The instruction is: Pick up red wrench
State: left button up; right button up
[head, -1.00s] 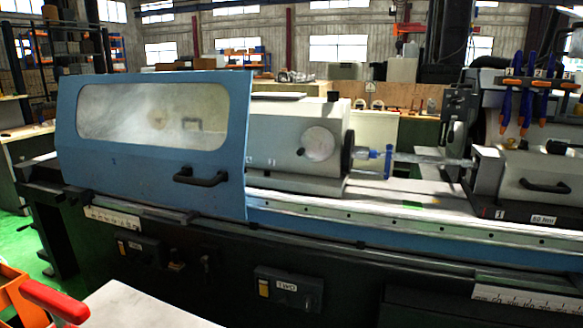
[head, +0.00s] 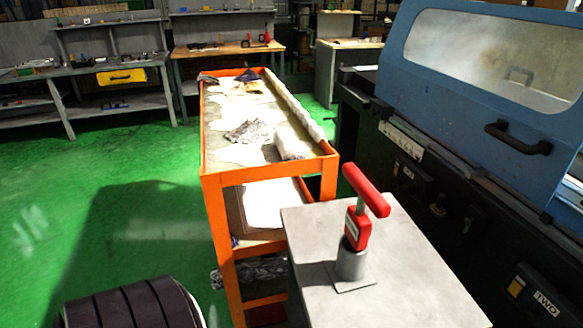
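A red wrench (head: 358,230) stands upright in the head view, right of centre. Its lower end sits in a grey cylindrical holder (head: 351,262) on a small square base. Its long red handle (head: 366,190) lies crosswise at the top. The holder is on a grey table top (head: 420,285) in the foreground. Neither of my grippers shows in this view.
An orange cart (head: 212,190) with cloths and papers stands behind the grey table. The blue-hooded grinder (head: 470,110) runs along the right. A dark ribbed object (head: 135,308) is at the bottom left. Workbenches line the back. Green floor is open on the left.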

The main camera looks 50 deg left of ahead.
aim_at(358, 227)
jog(key=u, duration=1.15)
